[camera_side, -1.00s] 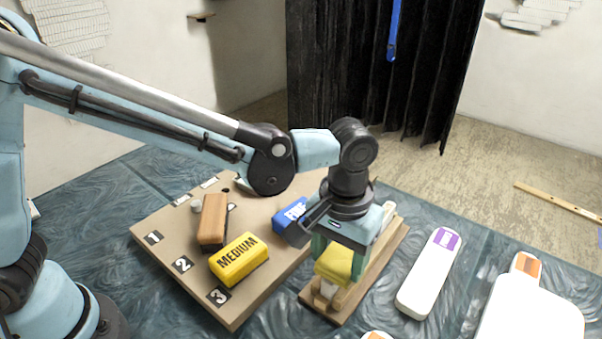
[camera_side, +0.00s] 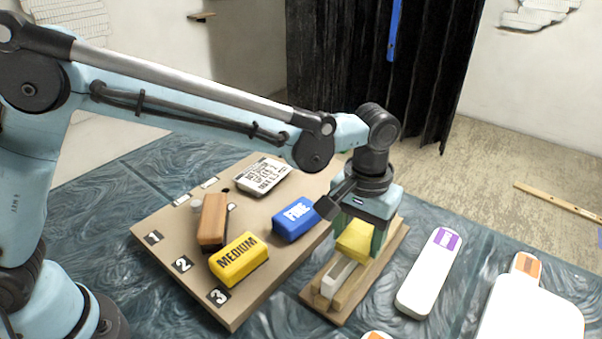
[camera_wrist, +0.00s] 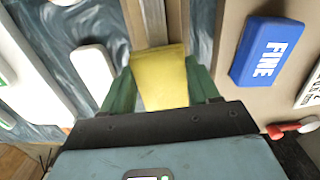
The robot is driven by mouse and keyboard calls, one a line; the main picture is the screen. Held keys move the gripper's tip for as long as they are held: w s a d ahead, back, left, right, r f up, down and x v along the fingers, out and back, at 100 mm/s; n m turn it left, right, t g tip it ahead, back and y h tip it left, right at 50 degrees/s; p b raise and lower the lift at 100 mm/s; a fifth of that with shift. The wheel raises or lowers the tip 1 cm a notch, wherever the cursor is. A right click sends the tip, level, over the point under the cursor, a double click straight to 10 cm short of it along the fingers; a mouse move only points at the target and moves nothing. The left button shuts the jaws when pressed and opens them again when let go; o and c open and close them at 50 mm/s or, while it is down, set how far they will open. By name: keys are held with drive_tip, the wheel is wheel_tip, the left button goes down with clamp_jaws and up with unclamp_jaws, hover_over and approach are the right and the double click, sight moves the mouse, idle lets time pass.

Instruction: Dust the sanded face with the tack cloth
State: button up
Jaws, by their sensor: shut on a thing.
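My gripper (camera_side: 362,236) is shut on a yellow tack cloth (camera_side: 355,239) and holds it over a wooden holder (camera_side: 330,308). A pale strip (camera_side: 337,277) lies along the holder, and its near part is bare. In the wrist view the green fingers of my gripper (camera_wrist: 161,88) sit on both sides of the yellow cloth (camera_wrist: 160,76). The pale strip (camera_wrist: 154,22) runs up from behind the cloth. The cloth hides the part of the strip under it; I cannot tell for sure whether they touch.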

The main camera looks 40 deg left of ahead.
sight(336, 272)
drive_tip(key=shift+w+f, duration=0.1)
drive_tip(key=shift+w, duration=1.75)
drive_tip(key=shift+w+r, duration=0.2)
drive_tip(key=shift+w, duration=2.05)
drive_tip(key=shift+w+f, duration=0.15)
drive_tip(key=shift+w, duration=1.7)
drive_tip(key=shift+s, duration=0.1)
drive_tip(key=shift+s, duration=8.85)
drive_tip(key=shift+s, duration=0.1)
drive_tip(key=shift+s, duration=1.65)
